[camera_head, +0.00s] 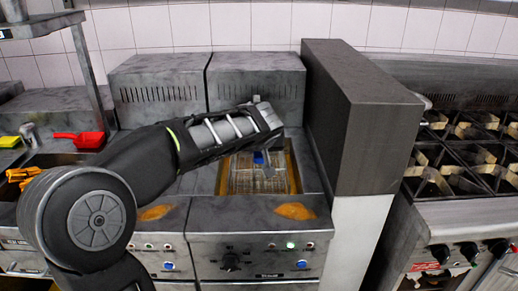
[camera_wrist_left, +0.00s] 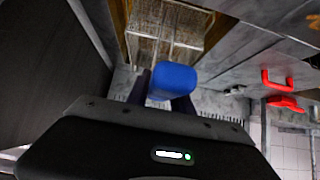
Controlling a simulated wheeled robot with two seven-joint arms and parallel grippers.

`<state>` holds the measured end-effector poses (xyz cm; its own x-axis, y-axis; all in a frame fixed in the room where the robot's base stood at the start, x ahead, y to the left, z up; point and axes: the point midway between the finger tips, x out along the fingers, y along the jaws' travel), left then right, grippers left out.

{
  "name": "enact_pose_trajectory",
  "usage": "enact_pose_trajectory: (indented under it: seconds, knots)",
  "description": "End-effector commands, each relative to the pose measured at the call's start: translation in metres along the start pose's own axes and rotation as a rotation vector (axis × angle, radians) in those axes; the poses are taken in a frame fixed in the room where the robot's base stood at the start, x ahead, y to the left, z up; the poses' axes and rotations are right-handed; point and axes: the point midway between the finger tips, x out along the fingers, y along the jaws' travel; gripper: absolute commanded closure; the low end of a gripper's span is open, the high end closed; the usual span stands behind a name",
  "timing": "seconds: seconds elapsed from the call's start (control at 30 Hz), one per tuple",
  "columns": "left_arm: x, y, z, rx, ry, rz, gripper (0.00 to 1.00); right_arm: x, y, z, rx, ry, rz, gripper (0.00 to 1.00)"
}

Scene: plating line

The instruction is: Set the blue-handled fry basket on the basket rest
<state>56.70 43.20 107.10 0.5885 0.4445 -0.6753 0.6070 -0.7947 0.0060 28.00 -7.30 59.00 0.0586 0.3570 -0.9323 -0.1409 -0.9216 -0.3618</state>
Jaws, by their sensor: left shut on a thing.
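The fry basket (camera_head: 258,181) is a wire basket low in the right fryer well, with its blue handle (camera_head: 259,157) at the far side, just under my left gripper. In the left wrist view, the blue handle (camera_wrist_left: 172,80) sits between the dark fingers of my left gripper (camera_wrist_left: 163,97), which is shut on it. The wire basket (camera_wrist_left: 162,32) hangs beyond the handle. The fingertips are mostly hidden by the wrist in the head view. I cannot clearly pick out the basket rest. My right gripper is not in view.
A tall dark partition (camera_head: 350,125) stands close to the right of the well, with a burner range (camera_head: 470,165) beyond it. Vented steel housings (camera_head: 255,82) stand behind. A red scoop (camera_head: 90,139) and yellow sponge (camera_head: 10,141) lie at the left.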

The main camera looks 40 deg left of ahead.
Motion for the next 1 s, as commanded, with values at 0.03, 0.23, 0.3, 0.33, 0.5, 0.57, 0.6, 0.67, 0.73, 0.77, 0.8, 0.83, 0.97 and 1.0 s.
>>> enact_pose_trajectory:
  seconds: [0.03, 0.23, 0.3, 0.33, 0.5, 0.57, 0.6, 0.67, 0.73, 0.77, 0.8, 0.83, 0.97, 1.0]
  knots:
    - [-0.001, 0.0, -0.002, 0.0, 0.005, 0.002, 1.0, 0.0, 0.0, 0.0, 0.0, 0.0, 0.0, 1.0]
    - [-0.001, 0.0, -0.002, -0.001, 0.004, 0.002, 0.61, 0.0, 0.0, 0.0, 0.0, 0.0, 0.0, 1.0]
    - [-0.001, 0.0, -0.001, -0.001, 0.003, 0.002, 0.56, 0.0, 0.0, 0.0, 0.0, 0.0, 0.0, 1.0]
    - [-0.001, 0.0, -0.001, -0.001, 0.003, 0.001, 0.53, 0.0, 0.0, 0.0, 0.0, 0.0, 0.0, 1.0]
    - [0.0, 0.0, -0.001, -0.001, 0.001, 0.001, 0.47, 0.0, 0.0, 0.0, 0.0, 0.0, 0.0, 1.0]
    - [0.0, 0.0, -0.001, -0.001, 0.001, 0.001, 0.47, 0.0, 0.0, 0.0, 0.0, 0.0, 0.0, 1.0]
    - [0.001, 0.0, 0.001, 0.0, -0.003, -0.001, 0.47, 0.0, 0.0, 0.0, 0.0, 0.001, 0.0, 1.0]
    - [0.0, 0.0, 0.001, 0.0, -0.003, -0.001, 0.47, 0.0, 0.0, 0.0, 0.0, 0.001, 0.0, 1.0]
    - [-0.002, 0.0, 0.001, -0.001, -0.001, 0.0, 0.47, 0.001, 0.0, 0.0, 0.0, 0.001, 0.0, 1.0]
    - [-0.004, 0.0, 0.001, -0.001, -0.001, 0.0, 0.47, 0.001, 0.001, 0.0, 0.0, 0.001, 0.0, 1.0]
    - [-0.007, 0.0, 0.001, -0.001, 0.0, 0.001, 0.47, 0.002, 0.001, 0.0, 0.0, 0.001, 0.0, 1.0]
    - [-0.011, 0.0, 0.0, -0.002, 0.001, 0.002, 0.47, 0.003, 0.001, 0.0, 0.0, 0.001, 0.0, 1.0]
    - [-0.03, 0.001, 0.0, -0.002, 0.004, 0.003, 0.47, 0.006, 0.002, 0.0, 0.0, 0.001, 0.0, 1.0]
    - [-0.036, 0.001, 0.0, -0.002, 0.004, 0.003, 0.47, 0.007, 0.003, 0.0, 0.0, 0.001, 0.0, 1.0]
